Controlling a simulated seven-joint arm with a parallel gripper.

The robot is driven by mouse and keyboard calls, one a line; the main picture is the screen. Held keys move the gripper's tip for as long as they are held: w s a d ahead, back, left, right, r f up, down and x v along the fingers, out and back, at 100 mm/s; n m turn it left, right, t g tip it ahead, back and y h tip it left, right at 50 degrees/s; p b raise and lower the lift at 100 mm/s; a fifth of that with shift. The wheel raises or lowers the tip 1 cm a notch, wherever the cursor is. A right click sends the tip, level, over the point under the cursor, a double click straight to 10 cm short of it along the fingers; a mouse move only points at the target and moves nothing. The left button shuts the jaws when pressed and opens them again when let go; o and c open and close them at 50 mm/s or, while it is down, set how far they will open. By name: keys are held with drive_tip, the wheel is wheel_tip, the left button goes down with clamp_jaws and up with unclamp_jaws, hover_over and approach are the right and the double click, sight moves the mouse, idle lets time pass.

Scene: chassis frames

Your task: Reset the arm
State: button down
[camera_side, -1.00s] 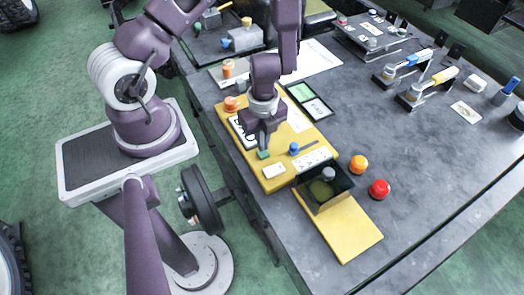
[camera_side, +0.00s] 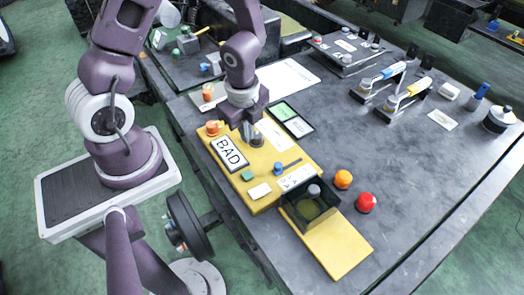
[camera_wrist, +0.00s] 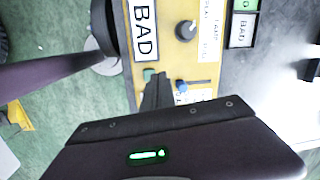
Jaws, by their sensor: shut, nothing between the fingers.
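My gripper (camera_side: 250,130) is shut and empty, and hangs above the yellow control panel (camera_side: 318,172). In the wrist view its fingertips (camera_wrist: 158,80) are together and point at the panel. Near them are a small green button (camera_wrist: 149,74) and a blue knob (camera_wrist: 181,86), both apart from the fingers as far as I can tell. In the side view the green button (camera_side: 247,176) and blue knob (camera_side: 278,168) lie in front of the gripper. A dark round knob (camera_wrist: 186,30) sits beside the BAD plate (camera_wrist: 145,32).
A dark open box (camera_side: 308,210) stands at the panel's front end. An orange button (camera_side: 343,179) and a red button (camera_side: 366,202) stand right of it. Lever clamps (camera_side: 388,75) stand at the back right. The grey table's (camera_side: 430,165) middle right is clear.

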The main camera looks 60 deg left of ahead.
wheel_tip(320, 180, up, 17)
drive_tip(key=s+a+n+t+y, duration=0.2)
drive_tip(key=n, duration=0.7)
drive_tip(key=s+d+r+n+t+h, duration=0.2)
drive_tip(key=s+d+r+n+h, duration=0.1)
drive_tip(key=s+d+r+n, duration=0.4)
drive_tip(key=s+r, duration=0.1)
drive_tip(key=s, duration=0.1)
drive_tip(key=shift+s+t, duration=0.3)
